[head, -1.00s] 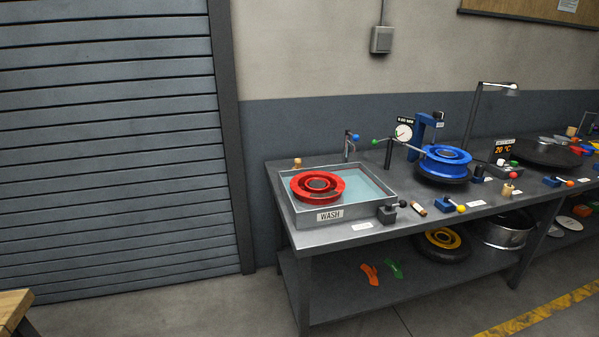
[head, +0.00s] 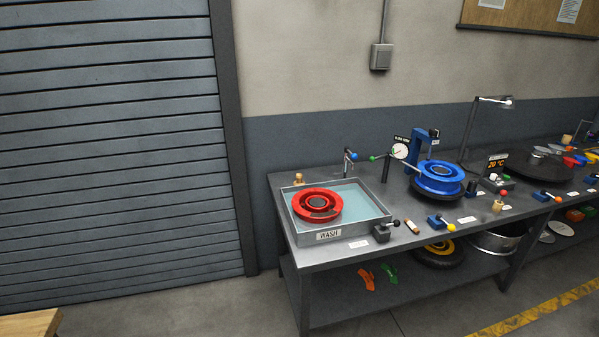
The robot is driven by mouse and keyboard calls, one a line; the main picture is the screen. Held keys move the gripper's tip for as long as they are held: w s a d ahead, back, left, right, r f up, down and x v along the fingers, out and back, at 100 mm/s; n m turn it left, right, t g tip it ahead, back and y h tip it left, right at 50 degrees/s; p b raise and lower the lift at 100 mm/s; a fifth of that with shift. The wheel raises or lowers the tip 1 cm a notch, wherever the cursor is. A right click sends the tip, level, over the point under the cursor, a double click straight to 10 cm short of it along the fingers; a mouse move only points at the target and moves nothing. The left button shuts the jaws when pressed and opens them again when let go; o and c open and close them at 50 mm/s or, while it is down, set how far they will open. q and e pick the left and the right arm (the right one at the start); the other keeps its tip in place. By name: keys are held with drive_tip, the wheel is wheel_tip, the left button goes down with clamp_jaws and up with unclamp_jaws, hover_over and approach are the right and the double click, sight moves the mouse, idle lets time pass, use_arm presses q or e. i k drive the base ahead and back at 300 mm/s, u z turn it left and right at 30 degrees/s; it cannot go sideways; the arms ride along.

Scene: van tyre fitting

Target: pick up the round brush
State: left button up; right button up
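I cannot tell for certain which thing is the round brush. A small tan knobbed thing (head: 298,178) stands on the bench behind the wash tray, and it may be the brush's handle. Another small tan piece (head: 497,206) stands on the bench right of the blue wheel. A short brown stick with a pale end (head: 412,227) lies at the bench front. All are too small to make out. Neither of my grippers is in view.
The grey bench (head: 340,256) holds a wash tray (head: 357,228) with a red wheel rim (head: 317,205) in it. A blue wheel (head: 440,178), gauge (head: 400,151) and lamp (head: 495,100) stand farther right. The floor (head: 170,307) before the shutter is clear. A wooden table corner (head: 30,324) shows lower left.

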sight(298, 176)
drive_tip(key=u, duration=1)
drive_tip(key=i, duration=2.75)
drive_tip(key=z, duration=2.85)
